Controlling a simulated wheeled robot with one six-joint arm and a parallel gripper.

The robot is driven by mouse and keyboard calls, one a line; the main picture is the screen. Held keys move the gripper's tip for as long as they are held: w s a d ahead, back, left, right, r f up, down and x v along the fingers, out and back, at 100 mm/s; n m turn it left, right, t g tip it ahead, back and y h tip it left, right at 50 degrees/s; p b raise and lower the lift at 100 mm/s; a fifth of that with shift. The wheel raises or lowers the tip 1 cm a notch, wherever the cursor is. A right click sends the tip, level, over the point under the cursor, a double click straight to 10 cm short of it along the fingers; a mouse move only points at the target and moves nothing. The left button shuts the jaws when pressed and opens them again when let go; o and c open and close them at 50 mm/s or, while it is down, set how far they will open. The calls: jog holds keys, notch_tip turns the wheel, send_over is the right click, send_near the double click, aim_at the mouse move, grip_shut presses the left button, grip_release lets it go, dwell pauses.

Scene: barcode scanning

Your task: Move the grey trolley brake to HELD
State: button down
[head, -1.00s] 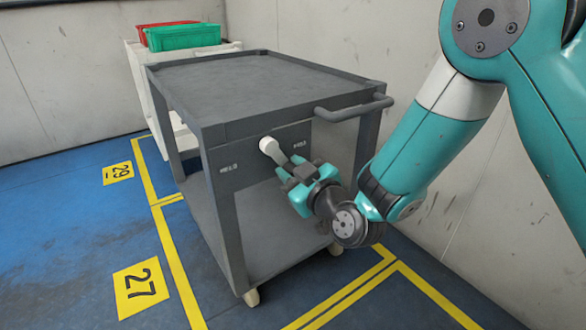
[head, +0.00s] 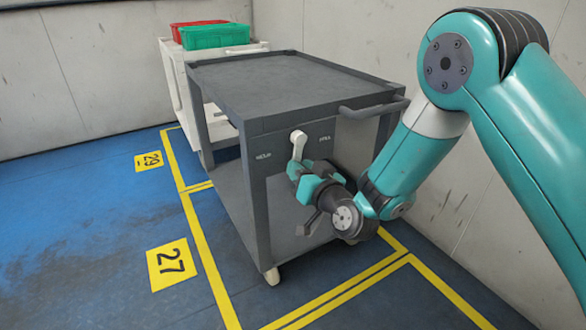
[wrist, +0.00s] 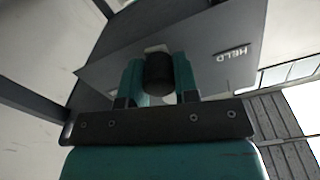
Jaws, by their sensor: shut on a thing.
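The grey trolley (head: 290,80) stands with its end panel towards me. On the panel is the brake lever (head: 298,147), with a pale round hub and a pale arm that points nearly straight down. HELD (head: 263,156) is printed left of the lever, and a second, blurred label (head: 324,139) is to its right. My gripper (head: 298,172) is at the lever's lower end.
A push handle (head: 374,107) sticks out at the trolley's upper right. A white trolley (head: 177,85) carrying a green crate (head: 214,37) and a red crate (head: 178,28) stands behind. Yellow lines mark the blue floor. A wall rises at right.

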jog(key=m+p, duration=0.1)
jog(key=s+a+m+p, duration=0.1)
jog(key=p, duration=0.1)
jog(key=shift+r+m, duration=0.4)
jog(key=m+p, duration=0.1)
jog(key=p, duration=0.1)
jog(key=s+a+m+p, duration=0.1)
jog(key=m+p, duration=0.1)
jog(key=shift+a, duration=0.3)
jog(key=shift+s+a+r+m+p, duration=0.15)
jog(key=shift+a+m+p, duration=0.25)
jog(key=shift+m+p, duration=0.3)
jog(key=shift+s+a+m+p, duration=0.15)
jog(key=shift+a+m+p, duration=0.2)
jog(key=shift+m+p, duration=0.35)
jog(key=shift+r, duration=0.15)
jog(key=c, duration=0.9)
grip_release()
jog(key=shift+r, duration=0.1)
jog(key=shift+w, duration=0.1)
jog(key=shift+d, duration=0.1)
jog(key=shift+d, duration=0.1)
